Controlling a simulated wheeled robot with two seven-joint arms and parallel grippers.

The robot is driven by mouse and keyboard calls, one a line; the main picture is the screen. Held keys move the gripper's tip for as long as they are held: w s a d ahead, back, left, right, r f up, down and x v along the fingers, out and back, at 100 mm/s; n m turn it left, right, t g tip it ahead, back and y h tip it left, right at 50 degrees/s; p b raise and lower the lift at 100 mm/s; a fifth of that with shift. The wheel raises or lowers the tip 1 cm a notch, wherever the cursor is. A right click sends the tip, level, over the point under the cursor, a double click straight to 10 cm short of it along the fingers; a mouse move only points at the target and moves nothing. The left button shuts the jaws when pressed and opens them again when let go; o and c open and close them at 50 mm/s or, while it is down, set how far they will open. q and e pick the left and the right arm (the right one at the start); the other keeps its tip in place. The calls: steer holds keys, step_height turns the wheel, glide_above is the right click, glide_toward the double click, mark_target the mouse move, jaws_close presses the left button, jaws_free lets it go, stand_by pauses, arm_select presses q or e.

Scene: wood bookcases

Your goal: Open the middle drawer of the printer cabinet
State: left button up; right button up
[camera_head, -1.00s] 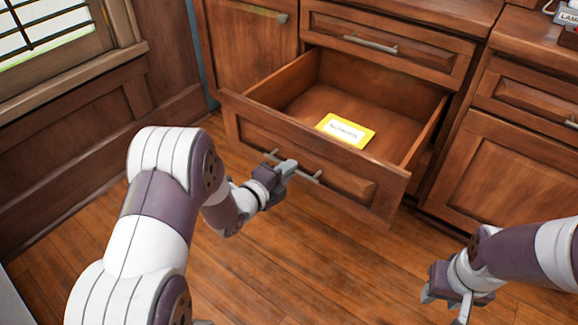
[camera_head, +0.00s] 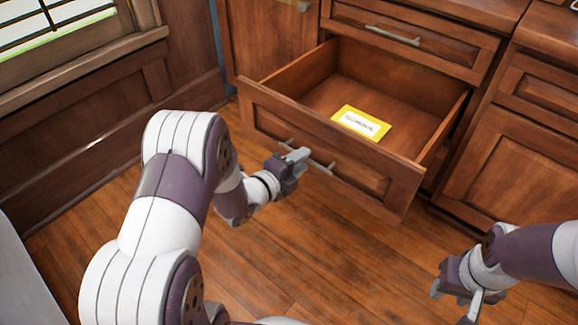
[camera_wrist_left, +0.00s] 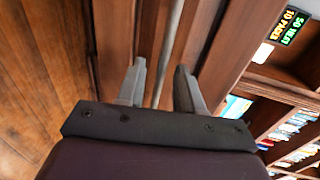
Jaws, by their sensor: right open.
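The middle drawer (camera_head: 330,155) of the wooden cabinet is pulled well out, and its inside shows. A yellow-edged card with a white label (camera_head: 361,123) lies on its floor. The drawer's grey bar handle (camera_head: 322,165) runs across its front. My left gripper (camera_head: 298,156) is at this handle. In the left wrist view its fingers (camera_wrist_left: 160,88) stand apart with the handle (camera_wrist_left: 168,55) between them, and gaps show beside the bar. My right gripper (camera_head: 455,302) is open and empty at the lower right, away from the drawer.
A shut upper drawer (camera_head: 440,45) sits above the open one. A cabinet door (camera_head: 268,45) is to its left and another cabinet (camera_head: 515,165) to its right. Bare wooden floor (camera_head: 330,245) lies in front. In the left wrist view, shelves with colourful items (camera_wrist_left: 285,105) are at the right.

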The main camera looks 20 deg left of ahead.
arm_select(q)
steer(key=p+v, duration=0.5)
steer(key=v, duration=0.7)
